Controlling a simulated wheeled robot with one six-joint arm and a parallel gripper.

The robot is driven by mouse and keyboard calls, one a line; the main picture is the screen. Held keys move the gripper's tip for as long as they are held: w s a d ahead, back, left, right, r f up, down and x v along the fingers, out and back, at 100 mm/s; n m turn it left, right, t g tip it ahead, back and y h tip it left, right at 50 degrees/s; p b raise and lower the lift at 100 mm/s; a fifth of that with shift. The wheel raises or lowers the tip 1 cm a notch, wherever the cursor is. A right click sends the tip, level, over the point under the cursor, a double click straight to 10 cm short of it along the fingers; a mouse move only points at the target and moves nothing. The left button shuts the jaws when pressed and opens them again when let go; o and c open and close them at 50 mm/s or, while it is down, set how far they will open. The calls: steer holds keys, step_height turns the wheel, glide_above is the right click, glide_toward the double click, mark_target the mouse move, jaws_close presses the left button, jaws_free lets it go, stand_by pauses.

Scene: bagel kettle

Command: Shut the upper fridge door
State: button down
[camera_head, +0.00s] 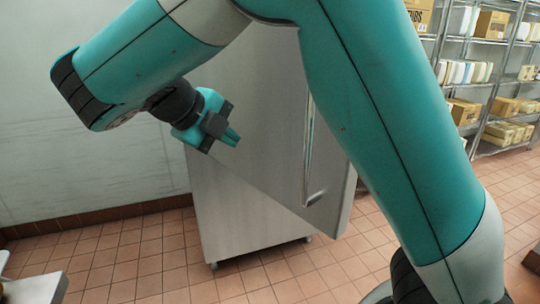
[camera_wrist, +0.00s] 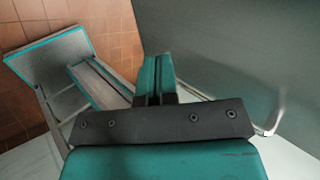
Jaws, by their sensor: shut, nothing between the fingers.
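The upper fridge door (camera_head: 265,110) is a grey steel panel in the head view. It stands swung out at an angle from the fridge body (camera_head: 245,225), with its long vertical handle (camera_head: 312,150) near the right edge. My arm hides its upper part. My gripper (camera_head: 232,137) is shut and empty, in front of the door's left part in the picture. I cannot tell whether it touches the door. In the wrist view the shut fingers (camera_wrist: 155,75) point along the grey door face (camera_wrist: 230,50), which fills the right side; the handle (camera_wrist: 277,110) shows at lower right.
A pale wall (camera_head: 90,160) stands behind at left. Wire shelves (camera_head: 490,80) with boxes stand at the right. A steel surface (camera_head: 35,290) shows at the lower left corner. The tiled floor (camera_head: 130,265) is clear around the fridge's foot.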

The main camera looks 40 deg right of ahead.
steer(key=m+b, duration=0.1)
steer(key=b, duration=0.6)
glide_toward(280, 156)
steer(key=x, duration=0.6)
steer(key=shift+s+a+f, duration=0.15)
steer(key=shift+d+f, duration=0.1)
steer(key=shift+d, duration=0.25)
steer(key=shift+d, duration=0.15)
